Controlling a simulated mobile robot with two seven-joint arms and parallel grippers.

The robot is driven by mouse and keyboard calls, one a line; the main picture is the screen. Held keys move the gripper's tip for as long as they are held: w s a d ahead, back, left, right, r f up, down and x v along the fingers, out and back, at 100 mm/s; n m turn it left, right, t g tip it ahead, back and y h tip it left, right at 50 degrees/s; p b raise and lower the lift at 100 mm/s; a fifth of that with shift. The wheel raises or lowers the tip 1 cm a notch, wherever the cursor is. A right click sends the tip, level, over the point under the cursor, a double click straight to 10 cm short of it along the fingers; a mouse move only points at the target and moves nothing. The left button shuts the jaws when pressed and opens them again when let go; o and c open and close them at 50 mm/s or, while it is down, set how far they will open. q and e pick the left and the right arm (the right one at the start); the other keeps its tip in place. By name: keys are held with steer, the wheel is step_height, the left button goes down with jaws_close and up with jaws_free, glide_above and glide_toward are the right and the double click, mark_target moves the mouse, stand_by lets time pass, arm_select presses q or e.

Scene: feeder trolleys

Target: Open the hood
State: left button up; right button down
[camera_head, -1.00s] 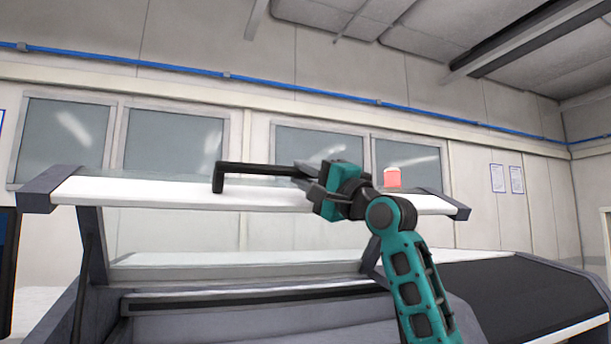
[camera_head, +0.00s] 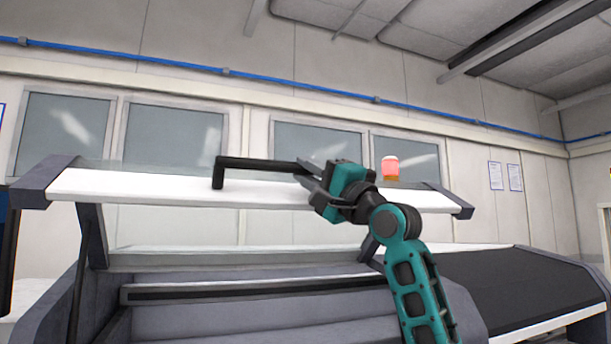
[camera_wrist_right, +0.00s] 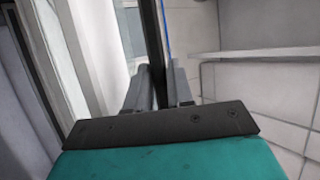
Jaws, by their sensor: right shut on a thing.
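The hood (camera_head: 150,190) is a white panel with dark grey end caps, raised above the machine body on dark side supports. Its black bar handle (camera_head: 250,164) runs along the front. My right gripper (camera_head: 308,172) is shut on the right part of the handle. In the right wrist view the two grey fingers (camera_wrist_right: 158,88) close around the dark handle bar (camera_wrist_right: 153,40). The right end of the handle is hidden behind my gripper. My left gripper is in neither view.
The machine body (camera_head: 240,320) lies below the hood, with an open gap between them. A dark sloped surface (camera_head: 500,290) extends to the right. A red beacon (camera_head: 391,166) shows behind the hood. The wall with windows (camera_head: 172,145) is at the back.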

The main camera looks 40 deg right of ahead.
steer(key=shift+s+a+f+y+b, duration=0.15)
steer(key=shift+s+f+b, duration=0.15)
steer(key=shift+f, duration=0.3)
steer(key=shift+s+f+y+b, duration=0.15)
steer(key=shift+f+b, duration=0.25)
steer(key=shift+f, duration=0.2)
steer(key=c, duration=1.1)
jaws_free()
arm_select(q)
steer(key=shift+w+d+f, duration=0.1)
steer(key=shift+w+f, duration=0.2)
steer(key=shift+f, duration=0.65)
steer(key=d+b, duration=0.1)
steer(key=b, duration=0.1)
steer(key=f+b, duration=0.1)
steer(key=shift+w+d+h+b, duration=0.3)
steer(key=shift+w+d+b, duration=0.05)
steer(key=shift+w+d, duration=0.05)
arm_select(e)
steer(key=v, duration=1.3)
steer(key=shift+a, duration=0.1)
